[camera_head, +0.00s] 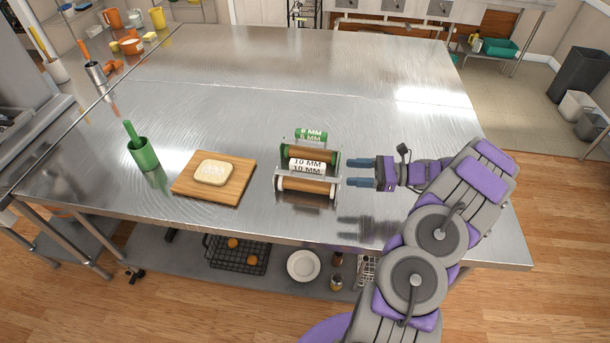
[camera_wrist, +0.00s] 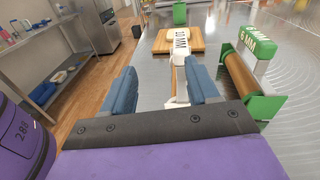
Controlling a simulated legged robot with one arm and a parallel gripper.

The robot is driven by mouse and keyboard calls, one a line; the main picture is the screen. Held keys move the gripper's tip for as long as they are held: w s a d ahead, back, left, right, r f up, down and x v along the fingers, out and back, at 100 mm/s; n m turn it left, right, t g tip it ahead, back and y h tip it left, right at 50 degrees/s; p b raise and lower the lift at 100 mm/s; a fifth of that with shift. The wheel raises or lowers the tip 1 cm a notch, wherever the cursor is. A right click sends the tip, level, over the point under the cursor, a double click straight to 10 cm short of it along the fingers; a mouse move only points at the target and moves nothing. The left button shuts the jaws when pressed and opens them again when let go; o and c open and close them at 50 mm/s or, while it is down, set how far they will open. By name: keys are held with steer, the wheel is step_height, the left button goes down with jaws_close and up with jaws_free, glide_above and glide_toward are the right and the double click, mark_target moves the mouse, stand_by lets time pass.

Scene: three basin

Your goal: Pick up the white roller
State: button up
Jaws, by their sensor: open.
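The white roller (camera_head: 306,186), a wooden cylinder with white ends, lies on the steel table in front of a white "10 MM" block (camera_head: 307,165). The green-ended roller (camera_head: 310,155) lies behind it with a "6 MM" block. My gripper (camera_head: 347,173) is open and empty, just right of the white roller, its fingers pointing left toward it. In the wrist view, the white roller (camera_wrist: 178,78) shows between the two blue fingers, beyond the palm and partly hidden by it. The green-ended roller (camera_wrist: 238,76) is right of the fingers there. Contact with the white roller cannot be told.
A wooden board (camera_head: 234,191) with pale dough (camera_head: 214,172) lies left of the rollers. A green cup (camera_head: 144,154) with a green handle stands farther left. The table's front edge is close to the rollers. The table behind them is clear.

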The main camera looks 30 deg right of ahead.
steer(key=m+t, duration=0.2)
glide_toward(312, 163)
steer(key=a, duration=0.1)
steer(key=w+a+b, duration=0.1)
steer(key=a, duration=0.1)
steer(key=shift+w+a+f+h+b, duration=0.1)
steer(key=shift+f+h+b, duration=0.1)
steer(key=shift+h+b, duration=0.1)
steer(key=shift+w+a, duration=0.15)
steer(key=shift+w, duration=0.45)
steer(key=b+x, duration=0.1)
steer(key=x, duration=0.5)
steer(key=shift+s+a+b, duration=0.1)
steer(key=shift+s+b, duration=0.1)
steer(key=shift+b, duration=0.15)
steer(key=shift+d, duration=0.55)
steer(key=shift+c, duration=1.2)
steer(key=shift+a, duration=0.35)
steer(key=c, duration=0.6)
steer(key=shift+c, duration=0.9)
